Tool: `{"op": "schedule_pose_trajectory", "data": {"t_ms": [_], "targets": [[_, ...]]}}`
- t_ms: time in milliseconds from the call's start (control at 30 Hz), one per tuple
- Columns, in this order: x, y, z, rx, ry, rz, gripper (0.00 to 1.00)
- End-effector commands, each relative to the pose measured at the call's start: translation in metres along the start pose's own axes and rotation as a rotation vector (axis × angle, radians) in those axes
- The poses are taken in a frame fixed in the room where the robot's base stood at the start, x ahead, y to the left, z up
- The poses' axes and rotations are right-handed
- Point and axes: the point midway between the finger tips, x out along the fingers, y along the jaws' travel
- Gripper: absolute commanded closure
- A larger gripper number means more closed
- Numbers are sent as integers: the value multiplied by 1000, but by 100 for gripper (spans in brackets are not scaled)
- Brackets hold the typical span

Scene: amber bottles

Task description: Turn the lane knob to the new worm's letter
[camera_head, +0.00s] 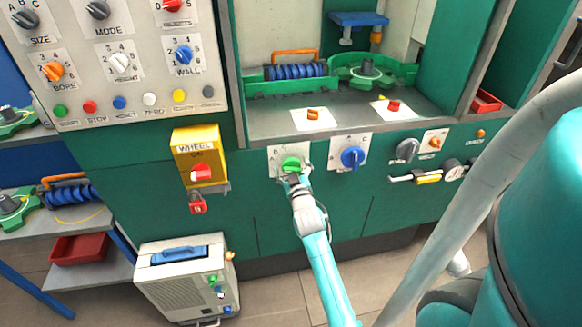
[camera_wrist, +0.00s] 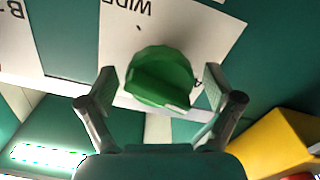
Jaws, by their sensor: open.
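A green knob (camera_head: 291,164) sits on a white card (camera_head: 273,153) on the machine's green front. In the wrist view, the green knob (camera_wrist: 161,78) has a raised grip bar, and part of the word "WIDE" shows upside down. My gripper (camera_head: 291,179) is open, with one finger on each side of this knob; contact is unclear. It also shows in the wrist view (camera_wrist: 158,76). A blue knob (camera_head: 352,157) is on the card to the right. Which knob is the lane knob cannot be read. A blue worm (camera_head: 295,72) lies in the machine's bay; no letter is legible on it.
A yellow WHEEL box (camera_head: 199,150) with a red knob hangs left of my gripper. A second blue worm (camera_head: 68,196) lies on the left shelf. A grey control panel (camera_head: 110,55) is upper left. A beige case (camera_head: 187,279) stands on the floor.

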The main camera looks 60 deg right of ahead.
Motion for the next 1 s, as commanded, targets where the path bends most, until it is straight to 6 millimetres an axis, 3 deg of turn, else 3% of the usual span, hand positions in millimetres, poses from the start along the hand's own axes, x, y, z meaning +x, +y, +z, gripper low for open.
{"op": "schedule_pose_trajectory", "data": {"t_ms": [167, 600, 800, 1000], "targets": [[-20, -1, 1, -2, -2, -1, 10], [-96, -1, 1, 0, -1, -2, 10], [-114, 0, 1, -1, -1, -1, 10], [-118, 0, 0, -1, 0, 0, 10]]}}
